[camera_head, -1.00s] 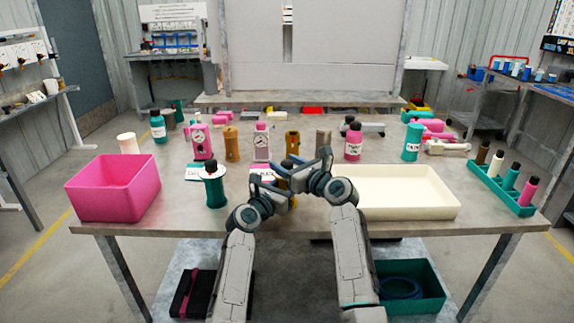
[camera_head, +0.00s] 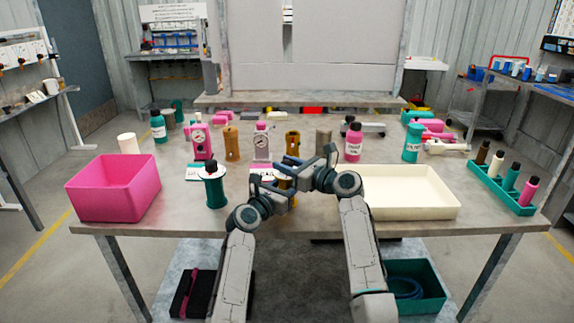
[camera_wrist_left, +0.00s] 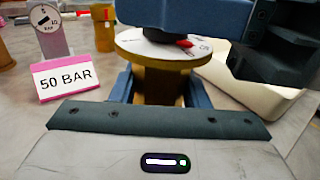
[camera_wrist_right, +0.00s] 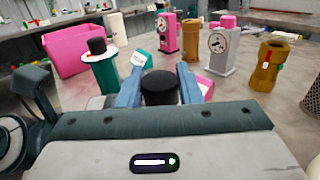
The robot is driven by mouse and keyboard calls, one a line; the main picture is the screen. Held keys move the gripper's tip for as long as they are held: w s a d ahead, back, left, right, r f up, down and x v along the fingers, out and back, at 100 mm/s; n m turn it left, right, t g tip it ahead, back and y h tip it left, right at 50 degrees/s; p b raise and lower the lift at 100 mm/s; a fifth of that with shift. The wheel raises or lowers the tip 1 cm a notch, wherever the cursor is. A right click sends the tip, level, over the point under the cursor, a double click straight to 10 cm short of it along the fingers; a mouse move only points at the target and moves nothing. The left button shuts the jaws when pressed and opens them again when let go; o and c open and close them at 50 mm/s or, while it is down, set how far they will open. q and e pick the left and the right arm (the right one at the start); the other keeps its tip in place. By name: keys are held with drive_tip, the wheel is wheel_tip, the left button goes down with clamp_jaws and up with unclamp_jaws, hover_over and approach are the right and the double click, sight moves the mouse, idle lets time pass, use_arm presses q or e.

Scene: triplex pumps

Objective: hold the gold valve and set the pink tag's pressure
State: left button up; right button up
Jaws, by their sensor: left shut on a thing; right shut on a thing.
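The gold valve (camera_wrist_left: 158,84) stands upright between the blue fingers of my left gripper (camera_wrist_left: 160,88), which is shut on its body. Its white dial (camera_wrist_left: 140,46) has a red pointer on the right side; the scale cannot be read clearly. My right gripper (camera_wrist_right: 160,90) is above and shut on the valve's black knob (camera_wrist_right: 160,86). In the head view my arms mostly hide the valve (camera_head: 284,185). The pink-edged tag (camera_wrist_left: 66,78) reads "50 BAR" and stands just left of the valve in the left wrist view.
A teal valve with black knob (camera_head: 214,188) and a pink bin (camera_head: 115,187) stand left. A cream tray (camera_head: 410,192) lies close on the right. Gold fittings (camera_head: 292,143) stand behind.

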use_arm(q)
drive_tip(key=shift+d, duration=0.1)
use_arm(e)
drive_tip(key=n+g+y, duration=0.1)
drive_tip(key=n+g, duration=0.1)
drive_tip(key=g, duration=0.2)
drive_tip(key=n+g+y, duration=0.2)
drive_tip(key=n+g, duration=0.1)
drive_tip(key=shift+w+f+n+g+y, duration=0.1)
drive_tip(key=shift+f+n+g+y, duration=0.05)
drive_tip(key=shift+n+g+y, duration=0.2)
drive_tip(key=shift+g, duration=0.35)
drive_tip(key=o, duration=1)
drive_tip(key=shift+c, duration=0.2)
drive_tip(key=shift+d, duration=0.1)
drive_tip(key=s+d, duration=0.1)
drive_tip(key=d, duration=1.1)
drive_tip(key=shift+s, duration=0.4)
